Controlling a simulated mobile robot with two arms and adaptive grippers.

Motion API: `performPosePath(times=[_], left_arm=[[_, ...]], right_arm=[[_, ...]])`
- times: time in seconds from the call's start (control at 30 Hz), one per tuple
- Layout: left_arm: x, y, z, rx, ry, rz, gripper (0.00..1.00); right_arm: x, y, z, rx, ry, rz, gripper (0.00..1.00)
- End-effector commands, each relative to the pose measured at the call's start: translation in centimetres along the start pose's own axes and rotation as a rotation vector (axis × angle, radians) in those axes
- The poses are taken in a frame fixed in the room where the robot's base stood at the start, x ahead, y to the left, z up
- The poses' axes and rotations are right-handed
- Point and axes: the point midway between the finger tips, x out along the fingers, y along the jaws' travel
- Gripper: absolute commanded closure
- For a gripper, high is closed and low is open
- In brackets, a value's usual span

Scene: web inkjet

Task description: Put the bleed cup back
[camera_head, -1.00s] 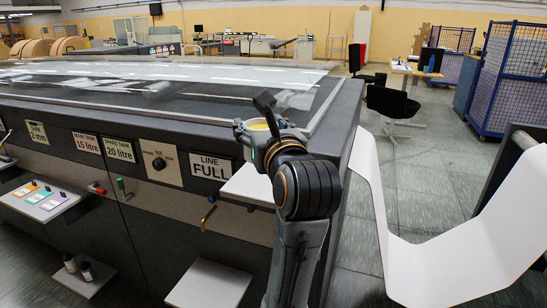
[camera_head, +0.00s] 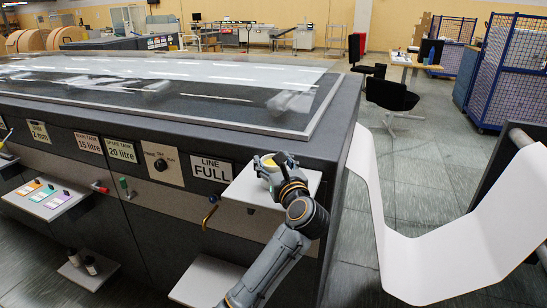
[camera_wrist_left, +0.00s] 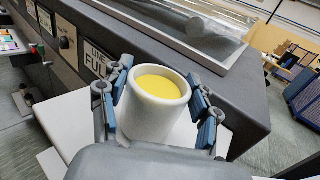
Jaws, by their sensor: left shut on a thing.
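The bleed cup (camera_wrist_left: 152,105) is a white cup with yellow liquid in it. In the left wrist view it stands upright between the two finger pads of my left gripper (camera_wrist_left: 158,112), which is shut on it. In the head view the cup (camera_head: 265,166) and my left gripper (camera_head: 275,170) are over the white shelf (camera_head: 240,190) on the machine's front, below and right of the "LINE FULL" label (camera_head: 211,169). The arm hides part of the shelf. I cannot tell whether the cup touches the shelf. My right gripper is not in view.
A brass tap (camera_head: 210,215) hangs left of the shelf, above a lower white shelf (camera_head: 205,280). A switch panel (camera_head: 161,163) is further left. A side shelf with coloured cards (camera_head: 45,198) is at far left. A white paper web (camera_head: 440,255) hangs at the right.

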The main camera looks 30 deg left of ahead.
Motion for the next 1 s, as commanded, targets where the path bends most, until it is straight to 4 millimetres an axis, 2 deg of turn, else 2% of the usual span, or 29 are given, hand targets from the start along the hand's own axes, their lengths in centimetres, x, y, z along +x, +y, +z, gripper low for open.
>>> performPosePath(times=[0.4,0.43,0.5,0.53,0.93,1.0], left_arm=[[-0.04,-0.02,-0.68,-0.002,-0.002,0.0,0.73],[-0.03,-0.01,-0.52,-0.001,-0.002,0.0,0.32],[-0.04,-0.01,-0.49,-0.001,-0.002,0.0,0.18],[-0.04,-0.01,-0.49,-0.001,-0.001,0.0,0.15],[-0.04,-0.01,0.11,-0.001,-0.002,0.0,0.15],[-0.9,-0.13,-0.39,-0.003,0.0,-0.003,0.15]], right_arm=[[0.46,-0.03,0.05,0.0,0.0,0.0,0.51],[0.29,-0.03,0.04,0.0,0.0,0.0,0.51],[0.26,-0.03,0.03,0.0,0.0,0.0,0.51],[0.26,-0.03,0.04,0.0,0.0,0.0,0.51],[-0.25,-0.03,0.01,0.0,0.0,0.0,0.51],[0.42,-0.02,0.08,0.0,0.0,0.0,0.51]])
